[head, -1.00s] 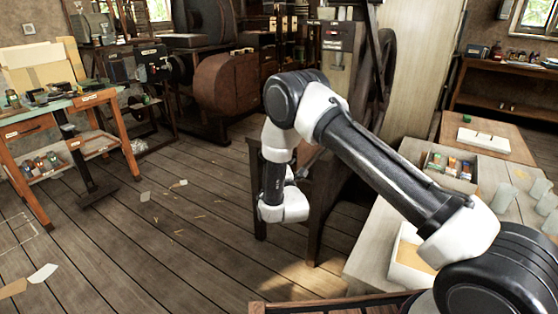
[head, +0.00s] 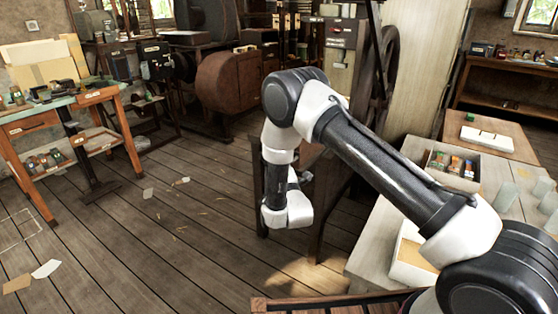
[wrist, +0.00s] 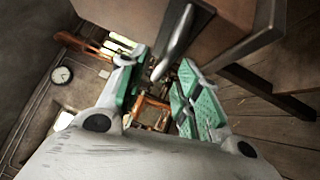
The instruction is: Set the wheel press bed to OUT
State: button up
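In the head view a dark spoked wheel (head: 389,62) stands upright beside a grey machine body with a small label plate (head: 336,43), behind my arm. It looks like the handwheel press, but I cannot read the label or make out its bed position. My gripper (wrist: 163,88) shows in the wrist view with two green-padded fingers spread apart. A grey metal bar (wrist: 173,46) shows near and between the fingertips; I cannot tell whether it touches them. In the head view the fingers are hidden behind my wrist.
A brown wooden block-like structure (wrist: 215,30) is close to the fingers in the wrist view. A pale table (head: 372,240) with an open box (head: 452,170) stands at the right. A workbench (head: 62,112) stands at the left. The plank floor between is mostly clear.

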jog(key=v, duration=0.9)
jog(key=shift+s, duration=0.2)
